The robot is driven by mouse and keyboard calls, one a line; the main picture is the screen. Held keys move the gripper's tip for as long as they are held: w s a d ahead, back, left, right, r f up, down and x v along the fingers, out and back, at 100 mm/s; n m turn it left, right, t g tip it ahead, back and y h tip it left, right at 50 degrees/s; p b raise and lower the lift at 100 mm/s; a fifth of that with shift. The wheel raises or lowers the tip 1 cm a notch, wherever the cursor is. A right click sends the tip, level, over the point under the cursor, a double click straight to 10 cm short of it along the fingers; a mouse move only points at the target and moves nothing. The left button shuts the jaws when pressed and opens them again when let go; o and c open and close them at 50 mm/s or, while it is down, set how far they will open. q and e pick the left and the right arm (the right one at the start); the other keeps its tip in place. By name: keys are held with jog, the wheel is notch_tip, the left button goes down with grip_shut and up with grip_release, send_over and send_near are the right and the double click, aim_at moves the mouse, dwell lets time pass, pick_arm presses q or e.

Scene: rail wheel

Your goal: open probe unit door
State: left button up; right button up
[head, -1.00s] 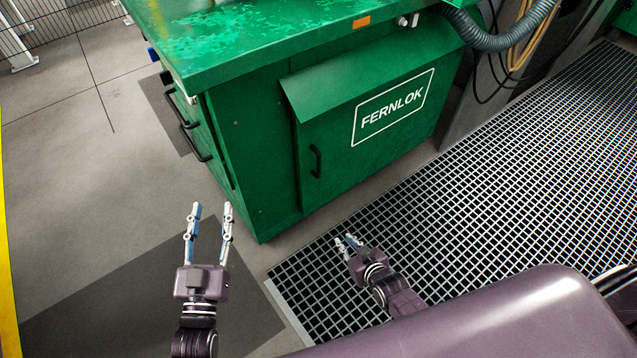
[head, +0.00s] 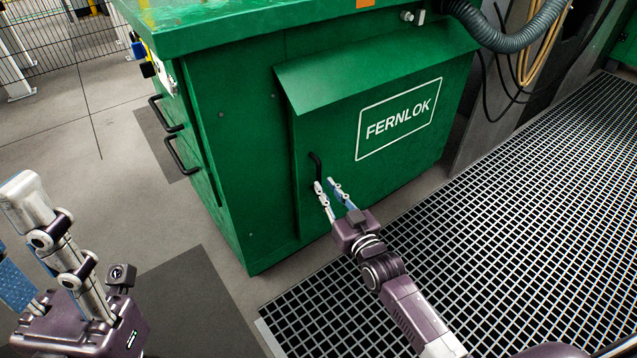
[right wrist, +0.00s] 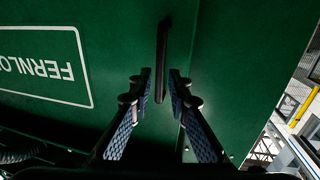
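The green probe unit door (head: 330,115) carries a white-framed FERNLOK label and looks shut. Its black vertical handle (head: 316,165) is near the door's left edge. It also shows in the right wrist view (right wrist: 162,60), hanging between and just beyond the fingertips. My right gripper (head: 326,184) is open at the handle's lower end. In the right wrist view its fingertips (right wrist: 161,76) stand on either side of the handle's line, with no clear contact. My left gripper (head: 22,225) is large at the lower left, its fingers apart and empty, partly cut off by the picture edge.
The green cabinet (head: 240,150) has two black handles (head: 180,155) on its left side. A grey hose (head: 510,35) hangs at the upper right. Metal grating (head: 480,240) covers the floor at right. A dark mat (head: 190,300) lies on open floor at left.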

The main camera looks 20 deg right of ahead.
aim_at(320, 180)
jog(key=shift+w+a+f+b, duration=0.15)
jog(key=shift+w+b, duration=0.15)
jog(key=shift+w, duration=0.55)
jog(key=shift+w+a+r+b, duration=0.1)
jog(key=shift+w+b, duration=0.2)
jog(key=shift+w, duration=0.5)
jog(key=shift+w+a+f+b, duration=0.15)
jog(key=shift+w+b, duration=0.15)
jog(key=shift+w, duration=0.55)
jog(key=shift+r, duration=0.1)
jog(key=shift+c, duration=0.5)
grip_shut()
